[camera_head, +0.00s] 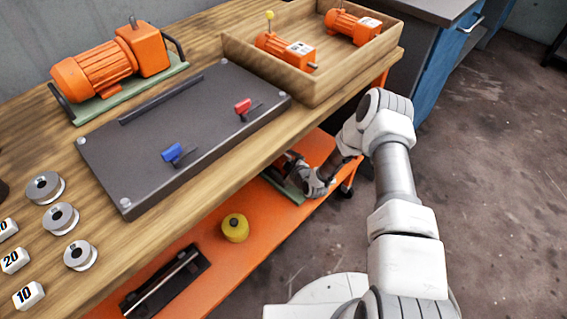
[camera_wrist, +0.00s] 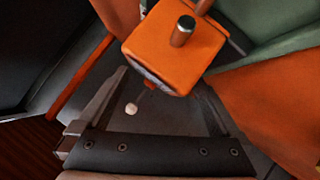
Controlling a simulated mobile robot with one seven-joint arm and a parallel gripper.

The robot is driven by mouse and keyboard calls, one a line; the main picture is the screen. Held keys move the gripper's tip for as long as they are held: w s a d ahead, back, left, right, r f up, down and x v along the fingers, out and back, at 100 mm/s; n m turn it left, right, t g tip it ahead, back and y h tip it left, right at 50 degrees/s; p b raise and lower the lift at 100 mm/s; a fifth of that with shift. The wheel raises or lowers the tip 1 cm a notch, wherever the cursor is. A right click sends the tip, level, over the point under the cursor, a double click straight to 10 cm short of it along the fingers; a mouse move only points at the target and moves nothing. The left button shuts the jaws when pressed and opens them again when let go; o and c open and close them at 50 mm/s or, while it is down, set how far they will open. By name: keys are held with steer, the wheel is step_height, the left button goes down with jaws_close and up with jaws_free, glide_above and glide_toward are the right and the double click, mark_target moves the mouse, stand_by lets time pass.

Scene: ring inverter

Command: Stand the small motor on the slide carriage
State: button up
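Two small orange motors, one on the left (camera_head: 285,48) and one on the right (camera_head: 352,26), lie in a wooden tray at the back of the bench. My gripper (camera_head: 291,163) reaches down to the lower shelf below the bench's front edge. In the wrist view, my gripper (camera_wrist: 166,80) has its fingers spread apart. An orange box with a metal stud (camera_wrist: 170,52) is at the fingertips, and I see no clear grip on it. A green plate (camera_wrist: 265,35) is beside it. I cannot tell which part is the slide carriage.
A large orange motor (camera_head: 105,70) stands on a green base at the back left. A dark plate (camera_head: 205,125) bears red and blue clamps. Grey rollers (camera_head: 61,218) and number blocks (camera_head: 14,261) are at left. The orange shelf (camera_head: 206,262) holds a yellow cylinder (camera_head: 235,228) and a dark rail (camera_head: 160,285).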

steer(key=shift+s+f, duration=0.2)
steer(key=shift+f, duration=0.05)
steer(key=shift+s+d+r, duration=0.25)
steer(key=shift+r, duration=0.05)
steer(key=p+v, duration=0.6)
steer(key=v, duration=1)
steer(key=shift+r, duration=0.3)
steer(key=shift+s, duration=0.15)
